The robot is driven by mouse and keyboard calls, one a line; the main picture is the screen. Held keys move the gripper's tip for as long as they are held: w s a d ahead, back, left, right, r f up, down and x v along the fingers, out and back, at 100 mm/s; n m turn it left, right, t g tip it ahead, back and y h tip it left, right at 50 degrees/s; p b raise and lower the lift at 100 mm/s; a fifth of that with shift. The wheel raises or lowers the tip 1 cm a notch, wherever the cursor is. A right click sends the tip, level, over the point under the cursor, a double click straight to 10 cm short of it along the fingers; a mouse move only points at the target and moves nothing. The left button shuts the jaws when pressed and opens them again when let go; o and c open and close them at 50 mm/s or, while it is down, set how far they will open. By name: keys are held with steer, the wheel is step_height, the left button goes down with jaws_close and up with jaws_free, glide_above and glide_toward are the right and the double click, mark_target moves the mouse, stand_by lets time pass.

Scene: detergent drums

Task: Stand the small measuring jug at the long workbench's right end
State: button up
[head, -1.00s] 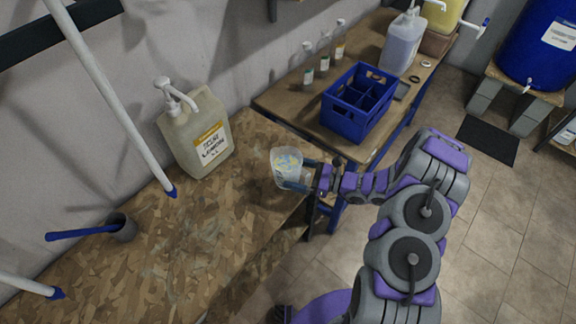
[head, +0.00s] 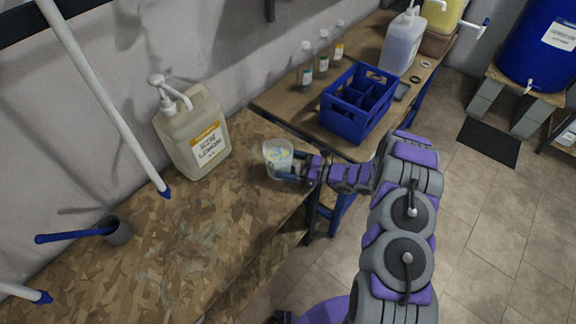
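The small measuring jug (head: 277,156) is a clear, whitish cup with coloured patches. It is at the right end of the long workbench (head: 190,235), which has a brown chipboard top. The jug looks upright; I cannot tell whether its base touches the top. My gripper (head: 292,172) reaches in from the right, with its dark blue fingers at the jug's right side. The fingers are partly hidden against the jug, and they appear closed on it.
A lemon pump canister (head: 193,135) stands left of the jug by the wall. A grey cup with a blue handle (head: 118,231) is further left. A lower table behind holds a blue crate (head: 345,122) and several bottles. White poles rise at the left.

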steer(key=shift+a, duration=0.1)
steer(key=o, duration=1.3)
steer(key=shift+c, duration=0.2)
steer(key=p+v, duration=0.3)
steer(key=v, duration=0.9)
